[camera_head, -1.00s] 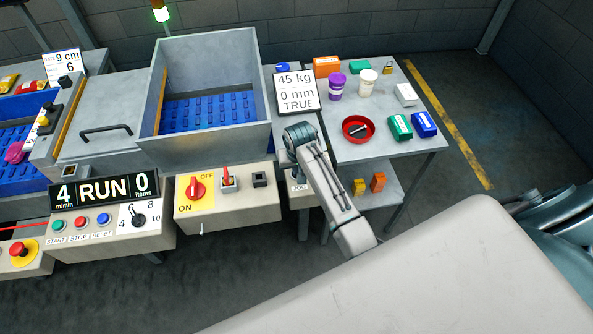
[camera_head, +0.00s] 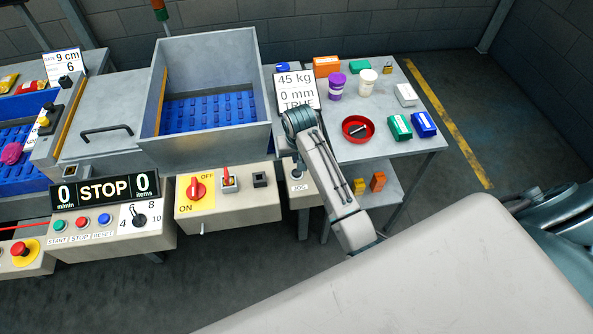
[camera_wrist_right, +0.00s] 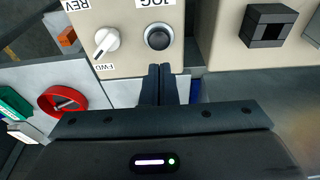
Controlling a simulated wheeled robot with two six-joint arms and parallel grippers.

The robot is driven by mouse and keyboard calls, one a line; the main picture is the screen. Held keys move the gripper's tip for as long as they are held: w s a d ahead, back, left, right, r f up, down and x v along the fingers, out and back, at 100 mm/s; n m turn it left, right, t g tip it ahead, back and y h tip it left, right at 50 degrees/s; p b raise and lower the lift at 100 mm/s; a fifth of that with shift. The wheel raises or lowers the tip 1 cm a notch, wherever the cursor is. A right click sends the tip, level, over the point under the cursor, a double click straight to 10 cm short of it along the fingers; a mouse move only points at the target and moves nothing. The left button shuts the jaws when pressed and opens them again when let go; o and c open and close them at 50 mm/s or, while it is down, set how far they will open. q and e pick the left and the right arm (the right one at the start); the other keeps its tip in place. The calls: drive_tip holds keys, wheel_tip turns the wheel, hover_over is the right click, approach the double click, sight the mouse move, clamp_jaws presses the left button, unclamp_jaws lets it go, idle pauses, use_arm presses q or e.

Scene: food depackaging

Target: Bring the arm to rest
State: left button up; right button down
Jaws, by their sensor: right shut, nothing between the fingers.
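My right arm (camera_head: 327,180) reaches up from the lower middle of the head view. Its wrist end is in front of the grey machine, by the JOG box (camera_head: 298,185). In the wrist view my right gripper (camera_wrist_right: 160,75) is shut and empty, its two fingers together. Its fingertips appear just below the black JOG button (camera_wrist_right: 158,37) in the picture; I see no clear contact. The white REV/FWD knob (camera_wrist_right: 106,41) is to their left. My left gripper is not in view.
The display (camera_head: 104,191) reads 0 STOP 0. A red switch (camera_head: 196,187) is on a yellow plate. The right table (camera_head: 385,148) holds a red dish (camera_head: 358,129), cups and several boxes. A blue belt (camera_head: 208,112) lies in the open grey hopper. Floor right of the table is clear.

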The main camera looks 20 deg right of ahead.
drive_tip(key=shift+n, duration=0.4)
drive_tip(key=s, duration=0.2)
drive_tip(key=s+f, duration=0.1)
drive_tip(key=s, duration=0.2)
drive_tip(key=s+d, duration=0.1)
drive_tip(key=s, duration=0.1)
drive_tip(key=shift+s+f, duration=0.25)
drive_tip(key=shift+f, duration=0.15)
drive_tip(key=s+r+n+t, duration=0.1)
drive_tip(key=s+r+n, duration=0.15)
drive_tip(key=s, duration=0.95)
drive_tip(key=s+r+n+t, duration=0.1)
drive_tip(key=s+r, duration=0.3)
drive_tip(key=s, duration=0.8)
drive_tip(key=d+f+g+b, duration=0.25)
drive_tip(key=f+b, duration=0.55)
drive_tip(key=f, duration=2.8)
drive_tip(key=s+f+b, duration=0.2)
drive_tip(key=s+f, duration=0.4)
drive_tip(key=f, duration=0.3)
drive_tip(key=s+d+f+b, duration=0.1)
drive_tip(key=s+f+b, duration=0.1)
drive_tip(key=s+f, duration=0.4)
drive_tip(key=s+d+f+b, duration=0.1)
drive_tip(key=s+f, duration=0.5)
drive_tip(key=f, duration=0.6)
drive_tip(key=shift+s+f+m+b, duration=0.35)
drive_tip(key=shift+f+m+b, duration=0.1)
drive_tip(key=shift+b, duration=0.3)
